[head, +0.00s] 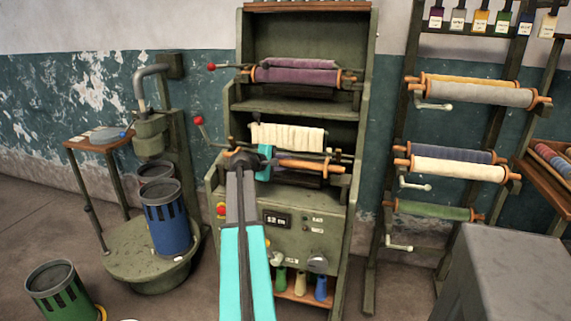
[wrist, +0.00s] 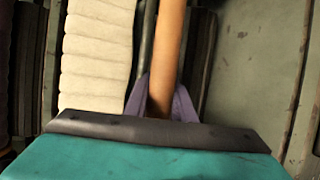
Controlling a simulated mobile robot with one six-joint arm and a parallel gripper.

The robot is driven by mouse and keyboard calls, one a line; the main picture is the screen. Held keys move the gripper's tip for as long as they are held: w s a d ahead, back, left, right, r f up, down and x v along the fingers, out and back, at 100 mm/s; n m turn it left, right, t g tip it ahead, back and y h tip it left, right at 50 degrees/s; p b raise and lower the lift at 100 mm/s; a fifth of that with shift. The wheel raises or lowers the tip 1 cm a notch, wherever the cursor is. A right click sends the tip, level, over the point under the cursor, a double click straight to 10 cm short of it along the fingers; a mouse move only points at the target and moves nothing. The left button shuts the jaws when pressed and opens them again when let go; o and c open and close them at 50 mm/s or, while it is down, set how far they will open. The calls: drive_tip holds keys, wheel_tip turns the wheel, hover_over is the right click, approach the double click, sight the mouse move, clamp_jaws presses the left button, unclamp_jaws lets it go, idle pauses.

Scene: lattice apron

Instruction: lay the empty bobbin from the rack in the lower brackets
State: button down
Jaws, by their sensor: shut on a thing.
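The empty bobbin (head: 310,164), a bare orange-brown wooden rod, lies roughly level in front of the green machine, at the height of its lower brackets. My gripper (head: 270,163) is shut on it near its left part. In the wrist view the bobbin (wrist: 168,50) runs up between the purple fingers (wrist: 160,100). The lower bracket at the right (head: 344,161) is close to the bobbin's right end; I cannot tell whether they touch.
A cream roll of cloth (head: 288,136) is just above and behind the bobbin; it also shows in the wrist view (wrist: 98,55). A purple roll (head: 295,75) sits higher. The rack (head: 412,120) at the right holds several wound rolls. A grey block (head: 510,275) stands at front right.

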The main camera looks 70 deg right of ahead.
drive_tip(key=shift+s+a+f+b, duration=0.1)
drive_tip(key=shift+f+b, duration=0.15)
drive_tip(key=shift+f, duration=0.3)
drive_tip(key=shift+s+a+f+b, duration=0.1)
drive_tip(key=shift+f+b, duration=0.1)
drive_tip(key=shift+f, duration=0.3)
idle(0.8)
drive_tip(key=c, duration=1.5)
unclamp_jaws()
drive_tip(key=shift+o, duration=0.3)
drive_tip(key=shift+w+a+r, duration=0.15)
drive_tip(key=shift+w+a, duration=0.15)
drive_tip(key=shift+a, duration=0.2)
drive_tip(key=r+v, duration=0.1)
drive_tip(key=v, duration=1.2)
drive_tip(key=shift+d+r, duration=0.1)
drive_tip(key=shift+d, duration=0.05)
